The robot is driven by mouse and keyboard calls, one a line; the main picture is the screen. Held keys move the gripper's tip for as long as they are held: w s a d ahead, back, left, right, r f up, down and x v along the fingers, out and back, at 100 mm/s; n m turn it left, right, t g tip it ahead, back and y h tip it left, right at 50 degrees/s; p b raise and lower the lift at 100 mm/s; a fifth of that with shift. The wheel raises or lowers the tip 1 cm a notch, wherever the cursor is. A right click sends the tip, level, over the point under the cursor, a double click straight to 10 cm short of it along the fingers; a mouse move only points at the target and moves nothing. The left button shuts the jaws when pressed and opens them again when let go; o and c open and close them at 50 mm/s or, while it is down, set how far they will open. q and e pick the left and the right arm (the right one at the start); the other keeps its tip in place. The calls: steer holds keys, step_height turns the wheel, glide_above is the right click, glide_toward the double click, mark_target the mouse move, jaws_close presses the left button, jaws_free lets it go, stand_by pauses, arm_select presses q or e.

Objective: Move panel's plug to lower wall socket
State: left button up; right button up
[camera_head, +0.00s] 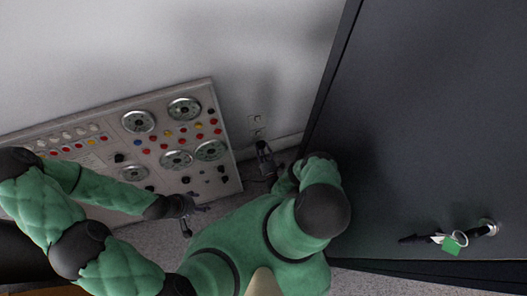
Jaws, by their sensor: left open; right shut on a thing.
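The control panel (110,152) with gauges, knobs and coloured buttons stands against the wall on the left. The wall sockets (256,120) are small pale plates, one above the other, on the white wall right of the panel. My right gripper (263,148) is just below the sockets, close to the wall. It is shut on the plug, which is mostly hidden by the dark fingers. Whether the plug touches a socket cannot be told. My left gripper (195,220) is open and empty in front of the panel's lower right corner.
A large dark cabinet or door (430,120) fills the right side, close to my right arm. A handle (487,228) with keys and a green tag (452,243) is on it. Speckled floor shows below the panel.

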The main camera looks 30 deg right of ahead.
mark_target(262, 147)
steer(key=shift+w, duration=0.45)
steer(key=shift+w+d, duration=0.2)
steer(key=shift+w, duration=0.45)
stand_by(1.3)
steer(key=shift+w+d+r, duration=0.25)
steer(key=shift+w, duration=0.4)
stand_by(2.6)
steer(key=o, duration=1.2)
steer(key=shift+a+f, duration=0.1)
steer(key=shift+s, duration=0.2)
steer(key=shift+v, duration=2.45)
steer(key=shift+f, duration=0.1)
